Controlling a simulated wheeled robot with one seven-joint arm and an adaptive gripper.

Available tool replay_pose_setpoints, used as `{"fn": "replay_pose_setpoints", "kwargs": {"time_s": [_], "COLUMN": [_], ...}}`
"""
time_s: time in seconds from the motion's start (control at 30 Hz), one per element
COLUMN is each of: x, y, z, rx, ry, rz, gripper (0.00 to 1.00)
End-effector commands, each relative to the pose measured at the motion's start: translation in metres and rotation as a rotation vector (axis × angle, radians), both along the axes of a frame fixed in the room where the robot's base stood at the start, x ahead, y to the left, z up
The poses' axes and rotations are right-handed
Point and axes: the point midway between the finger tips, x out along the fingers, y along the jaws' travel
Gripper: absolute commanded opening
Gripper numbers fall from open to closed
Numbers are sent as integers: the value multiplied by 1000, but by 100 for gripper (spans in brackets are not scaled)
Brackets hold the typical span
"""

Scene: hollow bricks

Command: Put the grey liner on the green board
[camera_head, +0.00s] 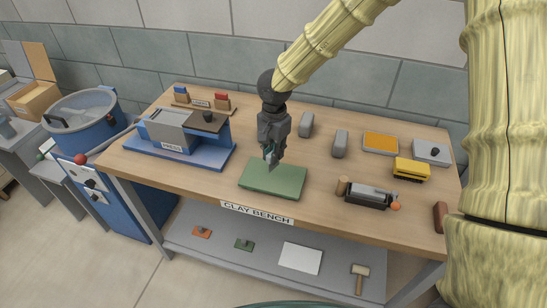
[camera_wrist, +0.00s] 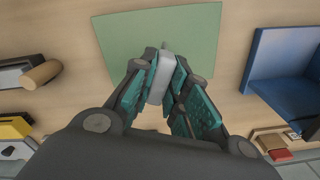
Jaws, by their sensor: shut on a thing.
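The green board (camera_head: 273,182) lies flat at the front middle of the bench; it also fills the upper middle of the wrist view (camera_wrist: 120,35). My gripper (camera_head: 271,154) is above the board's back part, pointing down. In the wrist view my gripper (camera_wrist: 160,82) is shut on a light grey block, the grey liner (camera_wrist: 158,85), held between its teal finger pads. Its lower end is over the board's edge region; whether it touches the board I cannot tell. The fingers hide most of the liner in the head view.
Two similar grey blocks (camera_head: 306,124) stand behind and right of my gripper. The blue press (camera_head: 185,140) is left of the board. A grey roller device (camera_head: 368,195) and yellow block (camera_head: 411,169) are to its right. An orange tray (camera_head: 380,143) lies behind.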

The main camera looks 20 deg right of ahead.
Motion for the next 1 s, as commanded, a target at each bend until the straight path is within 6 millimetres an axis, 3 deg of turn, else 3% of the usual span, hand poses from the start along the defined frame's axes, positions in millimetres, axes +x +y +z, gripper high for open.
{"fn": "replay_pose_setpoints", "kwargs": {"time_s": [0.33, 0.83, 0.87, 0.93, 1.0], "x": [-1, -1, -1, -1, -1], "y": [1, 0, 0, 0, 0], "z": [-28, -34, -34, -34, -34], "rx": [-1, 0, 0, 0, 0], "ry": [0, 0, 0, 0, 0], "rz": [2, 2, 2, 2, 2], "gripper": [0, 0, 21, 34, 37]}}
